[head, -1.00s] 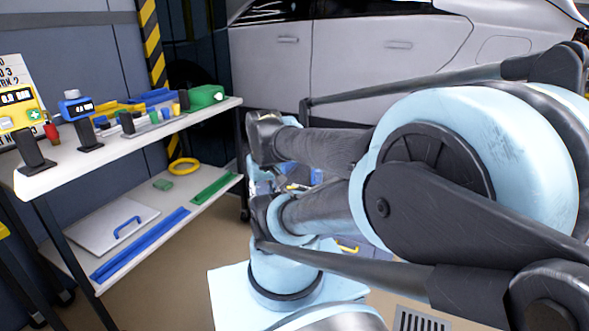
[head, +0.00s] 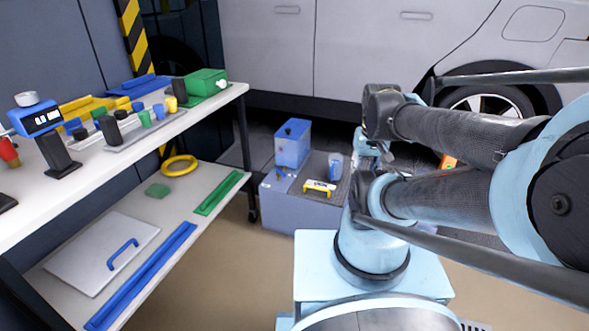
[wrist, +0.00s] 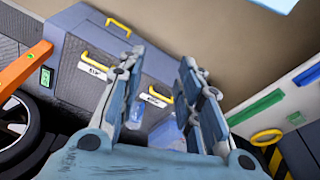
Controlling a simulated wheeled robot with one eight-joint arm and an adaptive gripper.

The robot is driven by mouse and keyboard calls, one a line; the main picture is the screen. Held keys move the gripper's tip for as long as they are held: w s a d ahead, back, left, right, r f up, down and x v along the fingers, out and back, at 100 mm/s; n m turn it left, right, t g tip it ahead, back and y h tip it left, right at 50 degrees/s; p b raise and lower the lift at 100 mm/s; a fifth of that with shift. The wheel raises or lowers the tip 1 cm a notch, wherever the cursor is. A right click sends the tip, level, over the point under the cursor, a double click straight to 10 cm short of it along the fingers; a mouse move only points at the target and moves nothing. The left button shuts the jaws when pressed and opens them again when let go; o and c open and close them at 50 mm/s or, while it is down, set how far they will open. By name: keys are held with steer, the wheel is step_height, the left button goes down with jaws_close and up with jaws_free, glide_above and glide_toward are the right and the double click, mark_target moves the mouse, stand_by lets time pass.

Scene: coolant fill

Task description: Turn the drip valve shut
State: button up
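I cannot make out the drip valve in either view. A blue box (head: 292,143) stands on a low grey cabinet (head: 290,212), beside a small blue container (head: 335,166); no valve can be told on them. My gripper (wrist: 160,72) is open in the wrist view, its two fingers well apart and nothing held between them. It faces the grey cabinet (wrist: 80,85), which has yellow handles and white labels. Blue translucent shapes (wrist: 167,134) show between and behind the fingers, too unclear to name. In the head view the gripper is mostly hidden by my arm.
A two-level shelf (head: 225,97) with a digital gauge (head: 38,120), a green box (head: 207,84) and small bottles stands at left. A yellow ring (head: 180,165) lies below. A white car (head: 370,50) stands behind. An orange bar (wrist: 22,68) is near a wheel.

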steer(key=shift+w+a, duration=0.1)
steer(key=w+a+r+n, duration=0.25)
steer(key=w+r, duration=0.55)
steer(key=w, duration=0.6)
steer(key=n+g, duration=0.2)
steer(key=n, duration=0.3)
glide_above(282, 172)
step_height(282, 172, down, 27)
step_height(282, 172, down, 16)
steer(key=shift+f, duration=0.2)
